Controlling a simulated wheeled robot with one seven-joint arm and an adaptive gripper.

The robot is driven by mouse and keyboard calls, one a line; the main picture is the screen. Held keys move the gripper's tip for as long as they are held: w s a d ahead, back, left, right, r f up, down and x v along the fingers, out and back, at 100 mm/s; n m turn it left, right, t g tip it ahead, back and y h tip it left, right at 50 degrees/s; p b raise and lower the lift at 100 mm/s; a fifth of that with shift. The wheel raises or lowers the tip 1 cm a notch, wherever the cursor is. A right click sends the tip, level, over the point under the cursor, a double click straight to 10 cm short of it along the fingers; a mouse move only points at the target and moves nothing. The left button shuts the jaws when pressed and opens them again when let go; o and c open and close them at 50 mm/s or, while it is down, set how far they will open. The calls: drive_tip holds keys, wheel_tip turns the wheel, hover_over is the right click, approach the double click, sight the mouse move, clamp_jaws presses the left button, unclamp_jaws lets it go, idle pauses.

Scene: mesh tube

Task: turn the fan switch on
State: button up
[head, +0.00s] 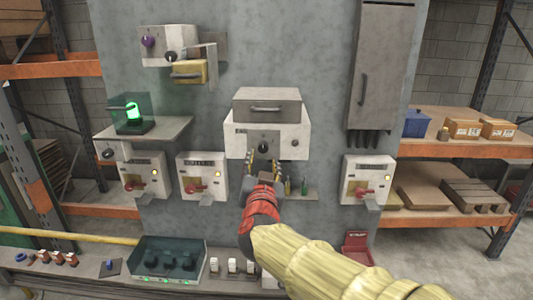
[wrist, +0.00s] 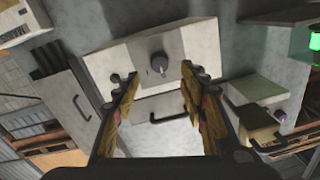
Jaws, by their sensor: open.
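No switch label is clear enough to read as fan. My gripper (head: 263,165) is open and empty, just in front of the central white box (head: 236,140). That box has a dark round knob (head: 265,146) and a small side toggle (head: 295,143). In the wrist view, which is upside down, the knob (wrist: 158,62) lies ahead between and beyond my open fingertips (wrist: 155,82). My fingers do not appear to touch it. Three white boxes with red levers, left (head: 145,178), centre-left (head: 200,178) and right (head: 365,182), also hang on the panel.
A grey handled cover (head: 268,103) sits above the central box. A green lamp (head: 132,112) stands on a left shelf. Small bottles (head: 303,186) stand right of my gripper. A tall grey cabinet (head: 383,60) hangs at right.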

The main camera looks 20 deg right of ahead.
sight(263, 149)
drive_tip(key=shift+x, duration=3.6)
drive_tip(key=shift+s+d+r, duration=0.1)
drive_tip(key=shift+d, duration=0.05)
drive_tip(key=shift+c, duration=0.2)
clamp_jaws()
